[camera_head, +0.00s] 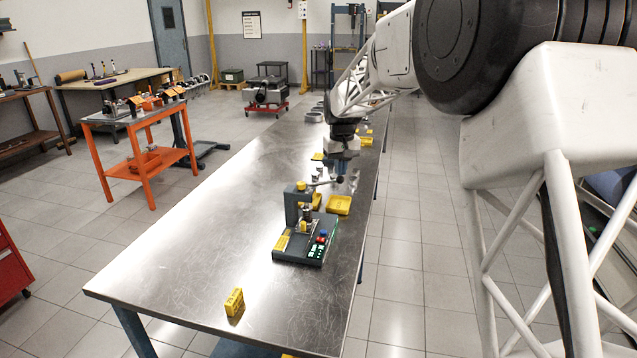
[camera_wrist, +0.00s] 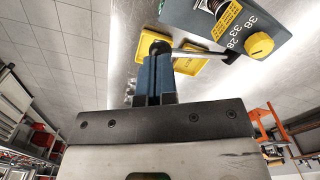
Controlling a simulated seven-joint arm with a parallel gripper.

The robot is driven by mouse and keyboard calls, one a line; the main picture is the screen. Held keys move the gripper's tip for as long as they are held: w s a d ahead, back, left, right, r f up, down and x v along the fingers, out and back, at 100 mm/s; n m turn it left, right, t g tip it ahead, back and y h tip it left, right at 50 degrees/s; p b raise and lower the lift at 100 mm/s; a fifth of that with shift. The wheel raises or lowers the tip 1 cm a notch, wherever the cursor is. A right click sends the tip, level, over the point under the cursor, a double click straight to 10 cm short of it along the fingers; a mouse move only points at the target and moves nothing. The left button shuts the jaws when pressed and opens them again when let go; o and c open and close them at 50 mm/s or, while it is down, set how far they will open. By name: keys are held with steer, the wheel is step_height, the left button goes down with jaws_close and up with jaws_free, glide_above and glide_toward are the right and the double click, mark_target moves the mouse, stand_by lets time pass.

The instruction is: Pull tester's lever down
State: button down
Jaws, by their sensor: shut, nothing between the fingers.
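The tester (camera_head: 300,252) stands on the steel table, with a dark base, a grey column, a blue button, a red button and green lights. Its lever (camera_head: 322,183) sticks out to the right from the column top, roughly level, and ends in a black ball knob. In the wrist view the lever rod (camera_wrist: 195,51) runs from the tester head (camera_wrist: 205,12) to the ball knob (camera_wrist: 160,47). My gripper (camera_head: 340,172) is above the knob, its blue fingers (camera_wrist: 153,70) shut and empty. The fingertips are at the knob; I cannot tell whether they touch it.
A yellow tray (camera_head: 339,205) lies on the table (camera_head: 200,270) behind the tester. A small yellow block (camera_head: 234,302) stands near the front end. More yellow bins are farther back under my arm. The table's left side is clear.

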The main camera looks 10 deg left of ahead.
mark_target(342, 182)
steer(key=shift+f, duration=0.75)
steer(key=shift+d+f, duration=0.25)
steer(key=shift+f, duration=0.55)
stand_by(0.4)
steer(key=shift+d+f, duration=0.1)
steer(key=shift+f, duration=1.45)
